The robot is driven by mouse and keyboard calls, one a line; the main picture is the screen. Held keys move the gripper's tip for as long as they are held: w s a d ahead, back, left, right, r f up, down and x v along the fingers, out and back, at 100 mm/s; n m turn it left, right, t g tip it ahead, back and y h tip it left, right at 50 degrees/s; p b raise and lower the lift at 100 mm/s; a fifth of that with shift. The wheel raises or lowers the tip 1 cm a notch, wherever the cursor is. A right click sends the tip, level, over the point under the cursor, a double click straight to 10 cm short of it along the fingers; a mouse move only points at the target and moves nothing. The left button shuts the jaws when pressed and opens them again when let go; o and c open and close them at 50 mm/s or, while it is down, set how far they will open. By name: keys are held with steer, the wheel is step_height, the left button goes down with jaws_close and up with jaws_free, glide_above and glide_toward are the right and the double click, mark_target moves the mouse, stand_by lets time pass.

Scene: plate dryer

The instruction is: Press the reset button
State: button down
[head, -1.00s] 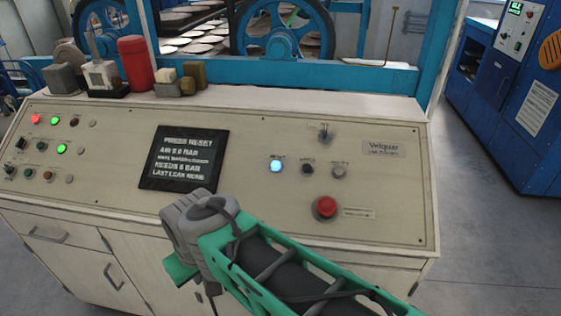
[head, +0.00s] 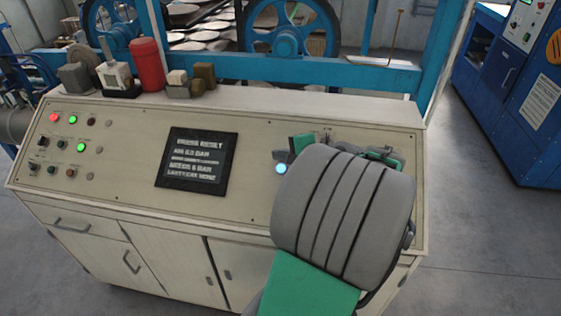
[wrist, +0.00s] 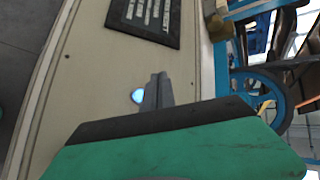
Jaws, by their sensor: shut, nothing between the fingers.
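The reset button appears to be the lit blue-white button (head: 281,169) on the sloped beige control panel (head: 250,200). It also glows in the wrist view (wrist: 138,96), right beside my fingers. My gripper (head: 282,156) is shut and empty, with its grey fingertips close to the button in the head view. In the wrist view the shut fingers (wrist: 156,80) are just to the right of the button. I cannot tell whether they touch the panel. My arm hides the red stop button and the other right-hand controls in the head view.
A dark screen (head: 192,160) reading "press reset" lies left of the button. Several small lights and switches sit at the panel's left end. A red cylinder (head: 148,65) and small blocks stand on the back ledge, before a blue machine frame (head: 350,72).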

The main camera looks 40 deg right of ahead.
mark_target(283, 166)
steer(key=shift+f, duration=0.15)
steer(key=f+b, duration=0.2)
steer(key=w+d+f+b, duration=0.1)
steer(key=f+b, duration=0.1)
steer(key=w+d+f+b, duration=0.1)
steer(key=f+b, duration=0.1)
steer(key=shift+d, duration=0.25)
steer(key=shift+w+d+f, duration=0.35)
steer(key=shift+d+f, duration=0.15)
steer(key=shift+f, duration=0.2)
steer(key=shift+f, duration=0.1)
stand_by(1.4)
steer(key=shift+w+d+f, duration=0.15)
steer(key=shift+d+f, duration=0.05)
steer(key=shift+f, duration=0.05)
steer(key=shift+w+d+f+b, duration=0.15)
steer(key=shift+f+b, duration=0.2)
stand_by(0.8)
steer(key=shift+s+a+r+p, duration=0.15)
steer(key=shift+a+r+p, duration=0.05)
steer(key=shift+r+p, duration=0.2)
steer(key=shift+s+a+r+p, duration=0.15)
steer(key=shift+r+p, duration=0.2)
steer(key=shift+p, duration=0.05)
